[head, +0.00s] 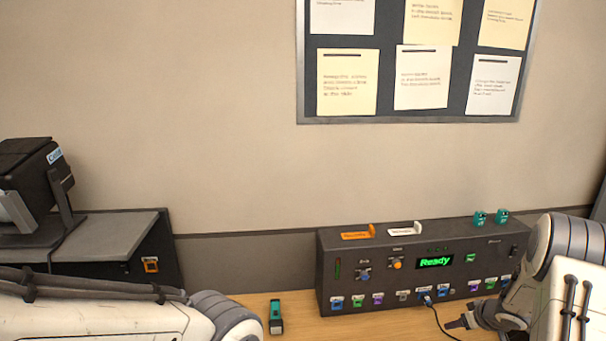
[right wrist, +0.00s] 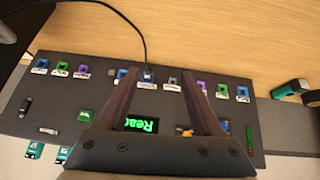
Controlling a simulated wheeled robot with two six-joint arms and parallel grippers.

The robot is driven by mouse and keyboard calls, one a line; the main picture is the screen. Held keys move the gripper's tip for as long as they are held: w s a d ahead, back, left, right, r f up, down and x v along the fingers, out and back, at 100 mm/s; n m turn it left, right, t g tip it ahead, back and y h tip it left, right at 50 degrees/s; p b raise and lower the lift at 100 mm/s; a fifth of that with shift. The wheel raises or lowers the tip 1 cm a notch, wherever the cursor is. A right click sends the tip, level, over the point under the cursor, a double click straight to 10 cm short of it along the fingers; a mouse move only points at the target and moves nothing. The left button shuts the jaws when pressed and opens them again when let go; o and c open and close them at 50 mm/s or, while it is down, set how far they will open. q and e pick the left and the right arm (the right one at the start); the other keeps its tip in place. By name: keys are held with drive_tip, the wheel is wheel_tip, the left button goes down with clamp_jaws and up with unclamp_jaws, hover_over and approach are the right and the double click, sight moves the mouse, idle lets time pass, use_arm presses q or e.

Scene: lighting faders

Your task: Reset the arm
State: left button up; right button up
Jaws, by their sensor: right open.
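A dark control console (head: 325,262) stands on the wooden table against the wall, with a green "Ready" display (head: 434,262). Its front has a row of coloured ports, and a cable plug (head: 426,298) sits in a blue one. My right gripper (head: 462,322) is in front of the console's lower right. In the right wrist view my right gripper (right wrist: 157,66) is open and empty, its fingers apart over the console (right wrist: 50,110), which appears upside down. My left arm reaches in at the lower left of the head view, but its gripper is not seen.
Orange and white tabs and two teal blocks (head: 480,219) are on the console's top. A black cable runs down from the plug. A lamp-like device (head: 35,185) sits on a dark case at left.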

drive_tip(key=a+r+n+h+b, duration=0.1)
drive_tip(key=a+r, duration=0.5)
drive_tip(key=a, duration=0.4)
drive_tip(key=a+r+n+h+b, duration=0.1)
drive_tip(key=a+r, duration=0.5)
drive_tip(key=a, duration=0.4)
drive_tip(key=s+a+r+n+g+y+b, duration=0.1)
drive_tip(key=s+a+r+g, duration=0.1)
drive_tip(key=s+a, duration=0.65)
drive_tip(key=s+a+r+n+g+y+b, duration=0.1)
drive_tip(key=s+a+g, duration=0.1)
drive_tip(key=s+a, duration=0.7)
drive_tip(key=s+a+n+g+y+b, duration=0.1)
drive_tip(key=s+a+n+g, duration=0.1)
drive_tip(key=s, duration=1.5)
drive_tip(key=shift+a+g, duration=0.5)
drive_tip(key=shift+a, duration=0.1)
